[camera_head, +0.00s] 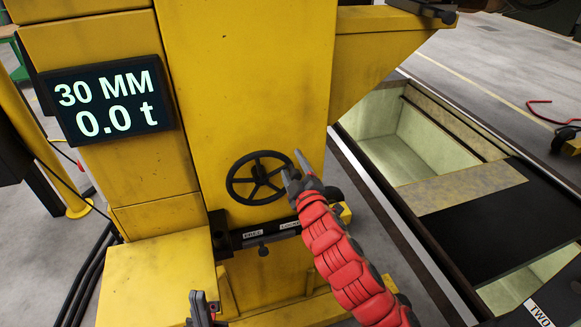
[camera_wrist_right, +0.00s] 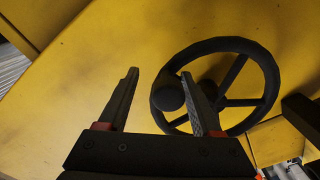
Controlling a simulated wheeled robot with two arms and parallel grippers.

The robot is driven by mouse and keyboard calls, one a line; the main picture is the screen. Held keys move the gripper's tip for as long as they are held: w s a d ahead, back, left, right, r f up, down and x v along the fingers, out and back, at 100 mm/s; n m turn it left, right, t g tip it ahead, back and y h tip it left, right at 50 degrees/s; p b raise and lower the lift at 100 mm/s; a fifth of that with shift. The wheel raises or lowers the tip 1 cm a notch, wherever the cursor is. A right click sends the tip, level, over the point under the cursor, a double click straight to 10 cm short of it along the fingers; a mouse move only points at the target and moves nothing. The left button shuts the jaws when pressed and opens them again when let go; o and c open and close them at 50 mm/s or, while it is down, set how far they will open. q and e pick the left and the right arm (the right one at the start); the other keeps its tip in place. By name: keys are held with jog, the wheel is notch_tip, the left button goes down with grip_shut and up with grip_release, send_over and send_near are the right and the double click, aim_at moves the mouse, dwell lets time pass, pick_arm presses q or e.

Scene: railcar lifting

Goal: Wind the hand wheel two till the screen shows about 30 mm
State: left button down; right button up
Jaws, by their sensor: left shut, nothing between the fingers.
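The screen (camera_head: 106,100) on the yellow stand reads "30 MM" and "0.0 t". The black hand wheel (camera_head: 259,178) is on the stand's yellow front face. My right gripper (camera_head: 296,169) is at the wheel's right rim, with its fingers apart. In the right wrist view, the wheel (camera_wrist_right: 264,68) fills the right side, and its round black knob (camera_wrist_right: 168,97) shows between the open fingers of the right gripper (camera_wrist_right: 160,74), close to the right finger. Whether they touch cannot be told. My left gripper (camera_head: 200,303) is shut and empty at the bottom, away from the wheel.
Below the wheel is a dark bar (camera_head: 262,236) with small labels, one reading "FREE". To the right lies an open pit (camera_head: 420,145) with a dark rail along its edge. A sign reading "TWO" (camera_head: 541,312) is at lower right. Black cables (camera_head: 85,275) run on the floor at left.

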jog(key=shift+a, duration=0.1)
dwell(0.3)
jog(key=shift+s, duration=0.15)
jog(key=shift+s+f, duration=0.1)
jog(key=shift+s, duration=0.1)
jog(key=b+v, duration=0.1)
jog(key=v, duration=0.7)
jog(key=shift+s, duration=0.25)
jog(key=p+v, duration=0.8)
jog(key=shift+d, duration=0.2)
